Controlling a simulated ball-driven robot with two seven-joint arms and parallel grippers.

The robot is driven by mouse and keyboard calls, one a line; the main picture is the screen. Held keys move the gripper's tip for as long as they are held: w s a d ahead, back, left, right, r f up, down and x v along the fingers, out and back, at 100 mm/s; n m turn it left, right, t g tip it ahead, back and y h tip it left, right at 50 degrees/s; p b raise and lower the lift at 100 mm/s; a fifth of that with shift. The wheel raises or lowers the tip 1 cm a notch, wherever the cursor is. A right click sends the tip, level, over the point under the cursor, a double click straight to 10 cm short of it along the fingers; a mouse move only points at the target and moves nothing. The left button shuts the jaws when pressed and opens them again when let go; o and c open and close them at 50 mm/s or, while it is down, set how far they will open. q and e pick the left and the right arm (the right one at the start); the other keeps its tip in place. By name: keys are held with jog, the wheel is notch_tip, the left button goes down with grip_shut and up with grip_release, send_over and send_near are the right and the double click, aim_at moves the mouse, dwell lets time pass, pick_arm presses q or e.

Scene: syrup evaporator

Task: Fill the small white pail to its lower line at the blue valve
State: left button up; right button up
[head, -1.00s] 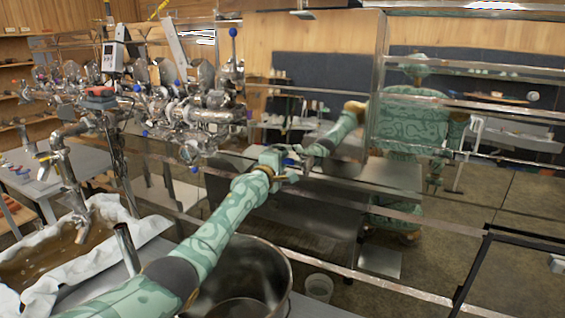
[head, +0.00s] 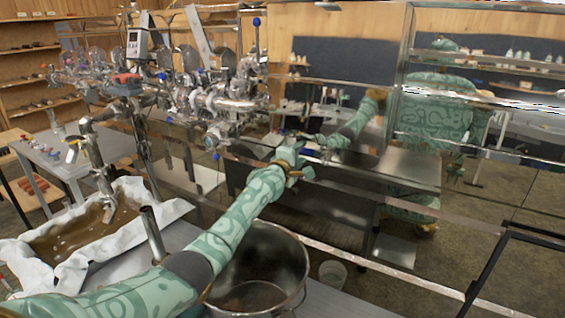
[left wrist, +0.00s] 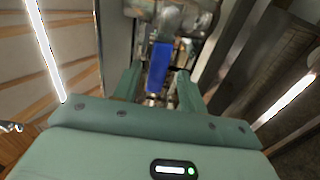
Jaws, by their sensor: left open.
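My left gripper (head: 300,172) reaches out at the end of my patterned green arm, in front of the shiny steel panel. In the left wrist view my open left gripper (left wrist: 158,90) has a blue handle (left wrist: 158,68) between its fingers, below metal pipework. I cannot tell whether the fingers touch it. In the head view this handle cannot be made out at the gripper. A small whitish pail (head: 332,273) shows low down, just right of the big steel pot; its lines and contents cannot be made out. My right gripper is not in view.
The big steel pot (head: 262,265) stands close by my left forearm. A cloth-lined tray of brown liquid (head: 75,235) lies at the left under a spout. Pipework with several valves (head: 215,100) is behind. The steel panel mirrors my body. A dark frame (head: 490,260) stands at the right.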

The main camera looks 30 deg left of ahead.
pick_arm(q)
jog(key=s+p, duration=0.6)
jog(key=s, duration=0.8)
jog(key=shift+d+r+p, duration=0.15)
jog(key=shift+d+p, duration=0.2)
jog(key=shift+p, duration=0.05)
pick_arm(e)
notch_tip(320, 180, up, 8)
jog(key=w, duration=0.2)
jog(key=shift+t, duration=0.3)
pick_arm(q)
jog(key=shift+s, duration=0.1)
